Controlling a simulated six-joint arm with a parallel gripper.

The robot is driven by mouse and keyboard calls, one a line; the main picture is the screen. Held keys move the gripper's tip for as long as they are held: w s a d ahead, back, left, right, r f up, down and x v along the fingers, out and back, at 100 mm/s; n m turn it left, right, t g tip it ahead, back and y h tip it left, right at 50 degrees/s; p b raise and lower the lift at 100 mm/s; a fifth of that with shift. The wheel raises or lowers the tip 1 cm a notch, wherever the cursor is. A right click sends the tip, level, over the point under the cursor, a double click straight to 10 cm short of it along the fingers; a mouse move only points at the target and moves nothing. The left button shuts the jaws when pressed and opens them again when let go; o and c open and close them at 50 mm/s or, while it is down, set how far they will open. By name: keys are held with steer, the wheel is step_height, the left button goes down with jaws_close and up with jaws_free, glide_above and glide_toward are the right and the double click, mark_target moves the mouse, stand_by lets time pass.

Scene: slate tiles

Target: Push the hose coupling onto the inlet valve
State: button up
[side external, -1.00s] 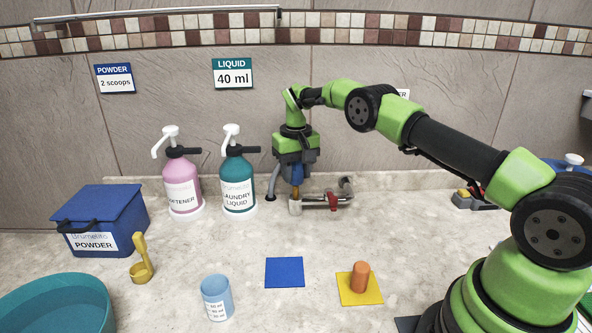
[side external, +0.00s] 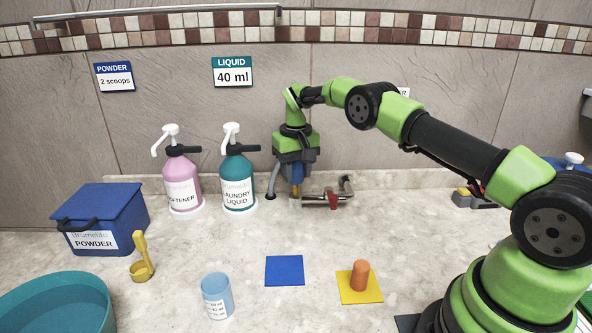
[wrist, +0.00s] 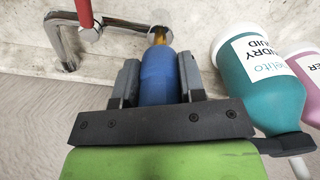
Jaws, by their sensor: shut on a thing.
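My gripper (side external: 296,172) is shut on the blue hose coupling (wrist: 158,85), which stands between the two dark fingers in the wrist view. The coupling (side external: 297,183) also shows below the jaws in the side view. The inlet valve (side external: 322,201) is a chrome pipe with a red handle, low by the wall. A brass-coloured piece (wrist: 158,39) shows between the coupling's end and the chrome end of the valve (wrist: 130,25). The coupling is lined up over this end; how far it is seated I cannot tell.
A teal laundry liquid bottle (side external: 238,186) stands close left of my gripper, with a pink softener bottle (side external: 182,187) beyond it. The counter in front holds a blue square (side external: 284,271) and a yellow square (side external: 351,292).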

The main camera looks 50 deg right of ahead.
mark_target(296, 183)
steer(key=shift+f, duration=1.8)
stand_by(1.4)
steer(key=o, duration=1.6)
steer(key=shift+r, duration=3.55)
